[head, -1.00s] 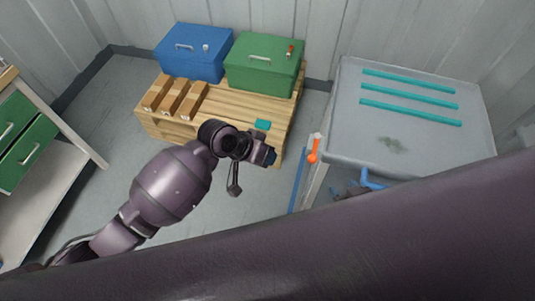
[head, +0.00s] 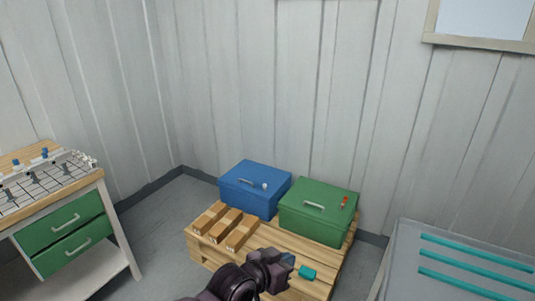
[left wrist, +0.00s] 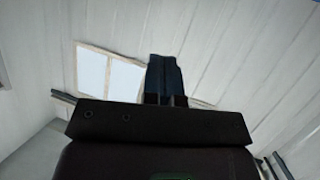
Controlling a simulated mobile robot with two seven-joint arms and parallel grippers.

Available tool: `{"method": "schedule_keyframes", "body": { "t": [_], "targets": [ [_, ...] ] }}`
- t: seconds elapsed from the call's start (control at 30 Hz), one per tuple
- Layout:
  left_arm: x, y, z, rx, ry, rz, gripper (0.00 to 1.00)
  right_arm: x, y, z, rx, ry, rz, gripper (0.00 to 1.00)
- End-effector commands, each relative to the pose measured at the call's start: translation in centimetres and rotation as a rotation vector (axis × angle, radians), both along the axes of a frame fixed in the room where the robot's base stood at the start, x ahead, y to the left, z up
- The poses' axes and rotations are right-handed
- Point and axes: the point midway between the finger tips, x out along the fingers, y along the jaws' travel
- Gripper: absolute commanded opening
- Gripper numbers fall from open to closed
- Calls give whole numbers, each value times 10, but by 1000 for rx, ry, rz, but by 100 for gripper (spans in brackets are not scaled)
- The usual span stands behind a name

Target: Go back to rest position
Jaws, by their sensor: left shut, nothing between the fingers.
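My left gripper (head: 288,262) shows at the bottom of the head view, in front of the wooden pallet. Its dark fingers are shut with nothing between them. In the left wrist view, the shut fingers (left wrist: 164,78) point up toward the white wall and a window. My right gripper is not in view.
A workbench with green drawers (head: 62,228) stands left. A grey table (head: 410,262) with teal strips (head: 470,268) stands right.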

Motion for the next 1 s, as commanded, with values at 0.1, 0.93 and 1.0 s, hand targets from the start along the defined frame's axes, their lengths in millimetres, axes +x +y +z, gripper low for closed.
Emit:
{"method": "schedule_keyframes", "body": {
  "t": [0.1,0.93,1.0],
  "targets": [
    [2,40,-2,-24,-72,114,0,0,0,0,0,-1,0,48],
    [-194,319,-147,249,39,716,0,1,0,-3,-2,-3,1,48],
    [-205,320,-153,256,60,720,0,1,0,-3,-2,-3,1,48]
  ]
}}
